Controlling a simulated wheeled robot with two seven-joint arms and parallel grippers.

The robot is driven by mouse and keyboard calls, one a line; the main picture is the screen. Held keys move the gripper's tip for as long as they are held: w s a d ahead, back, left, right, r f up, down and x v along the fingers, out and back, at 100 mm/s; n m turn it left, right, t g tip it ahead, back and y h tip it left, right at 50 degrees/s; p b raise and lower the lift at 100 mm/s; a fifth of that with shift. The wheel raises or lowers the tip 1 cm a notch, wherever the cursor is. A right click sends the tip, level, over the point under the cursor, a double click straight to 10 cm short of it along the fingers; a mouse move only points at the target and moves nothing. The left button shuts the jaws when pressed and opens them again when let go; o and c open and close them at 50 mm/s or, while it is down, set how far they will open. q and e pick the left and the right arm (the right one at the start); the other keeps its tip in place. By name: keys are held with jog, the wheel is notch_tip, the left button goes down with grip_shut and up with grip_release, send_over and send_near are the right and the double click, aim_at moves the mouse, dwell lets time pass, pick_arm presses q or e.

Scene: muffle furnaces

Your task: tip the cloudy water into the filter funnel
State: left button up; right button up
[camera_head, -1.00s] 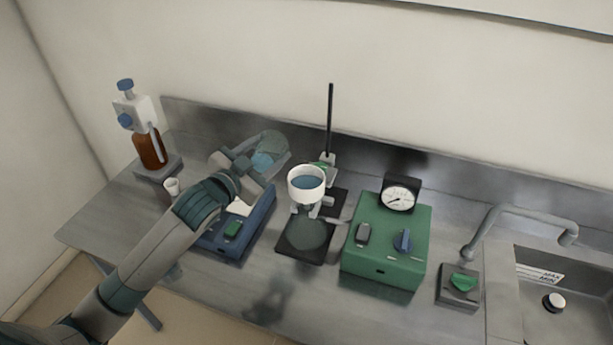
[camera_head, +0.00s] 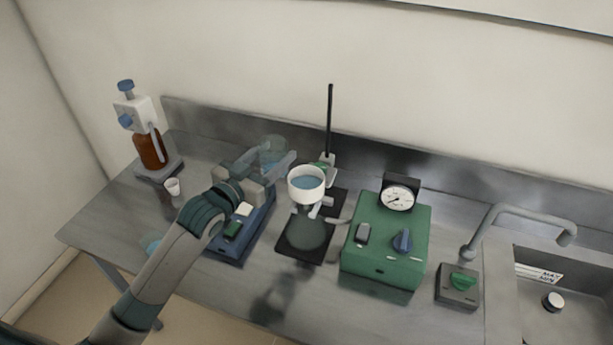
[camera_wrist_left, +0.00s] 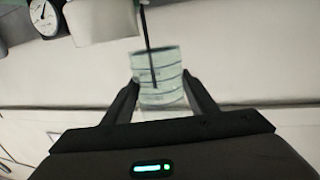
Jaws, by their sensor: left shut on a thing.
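My left gripper (camera_head: 273,163) is shut on a clear glass beaker (camera_head: 273,146), held upright above the bench to the left of the funnel. The beaker looks bluish low down; its liquid level is unclear. In the left wrist view the beaker (camera_wrist_left: 160,80) sits between the two fingers (camera_wrist_left: 160,90). The white filter funnel (camera_head: 306,193) has a bluish surface inside its rim and stands over a glass flask (camera_head: 306,232). The gripper and beaker are apart from the funnel. My right gripper is out of view.
A blue device (camera_head: 232,243) lies under my left arm. A green pump box (camera_head: 385,255) with a gauge (camera_head: 399,195) is right of the flask. A thin black rod (camera_head: 330,120) rises behind the funnel. A brown bottle (camera_head: 150,150) and small cup (camera_head: 172,186) stand left; a sink (camera_head: 560,320) is right.

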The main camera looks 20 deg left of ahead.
aim_at(271, 138)
pick_arm(q)
jog(key=shift+r+p, duration=1.2)
jog(key=shift+r, duration=1.3)
